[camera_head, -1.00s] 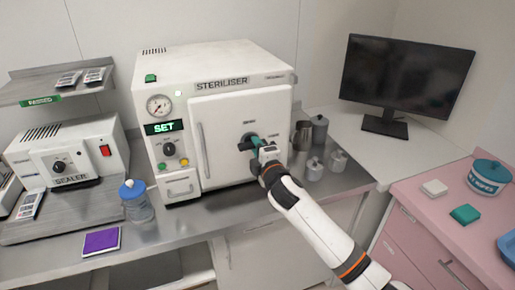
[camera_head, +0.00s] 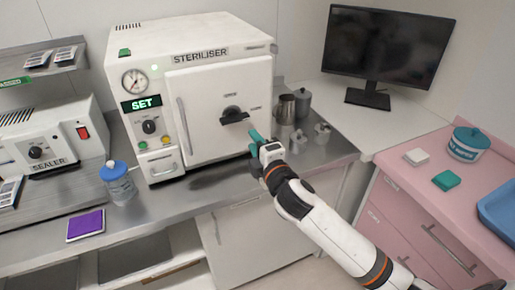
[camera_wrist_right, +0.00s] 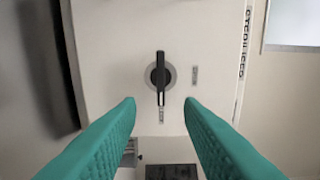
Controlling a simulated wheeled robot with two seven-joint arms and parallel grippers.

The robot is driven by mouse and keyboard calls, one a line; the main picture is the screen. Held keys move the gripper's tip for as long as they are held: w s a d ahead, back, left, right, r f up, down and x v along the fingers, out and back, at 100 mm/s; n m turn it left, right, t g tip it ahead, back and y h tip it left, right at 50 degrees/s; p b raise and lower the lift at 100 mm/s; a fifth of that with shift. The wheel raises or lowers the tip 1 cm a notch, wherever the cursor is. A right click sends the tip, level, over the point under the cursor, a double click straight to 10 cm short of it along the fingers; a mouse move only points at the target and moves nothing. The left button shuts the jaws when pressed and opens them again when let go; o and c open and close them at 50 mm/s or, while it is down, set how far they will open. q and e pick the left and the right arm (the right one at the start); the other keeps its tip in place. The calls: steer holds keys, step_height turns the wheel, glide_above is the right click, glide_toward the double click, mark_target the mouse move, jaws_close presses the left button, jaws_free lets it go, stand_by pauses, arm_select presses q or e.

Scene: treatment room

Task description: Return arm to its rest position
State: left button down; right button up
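My right gripper (camera_head: 256,148) is in front of the white steriliser (camera_head: 195,40), a little below and to the right of its black door handle (camera_head: 233,115). The gripper's teal fingers are apart and empty in the right wrist view (camera_wrist_right: 160,112). There the black handle (camera_wrist_right: 160,77) lies beyond the fingertips, with a clear gap and no contact. The steriliser door is shut and its display (camera_head: 141,103) reads SET. My left gripper is not in view.
A blue-capped bottle (camera_head: 118,183) and a purple pad (camera_head: 86,225) are on the steel counter. Metal canisters (camera_head: 285,108) stand right of the steriliser, close to my right arm. A monitor (camera_head: 388,45) stands behind. A pink cabinet (camera_head: 420,225) is at the right.

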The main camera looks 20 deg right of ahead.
steer(key=shift+s, duration=0.6)
step_height(320, 180, down, 19)
steer(key=d+m+g, duration=0.3)
steer(key=g, duration=0.1)
steer(key=s+d+f+m+g+h, duration=0.15)
steer(key=s+f, duration=0.25)
steer(key=f, duration=0.7)
steer(key=s+d+f+m+g+y, duration=0.1)
steer(key=s+f+m+g, duration=0.3)
steer(key=f, duration=0.7)
steer(key=s+f+m+g, duration=0.4)
steer(key=s+f, duration=1.2)
steer(key=s, duration=0.4)
steer(key=s+a+f+m+g, duration=0.1)
steer(key=s+f, duration=0.2)
steer(key=s, duration=0.7)
steer(key=s+a+f+m+g, duration=0.2)
steer(key=s+f, duration=0.2)
steer(key=s, duration=0.7)
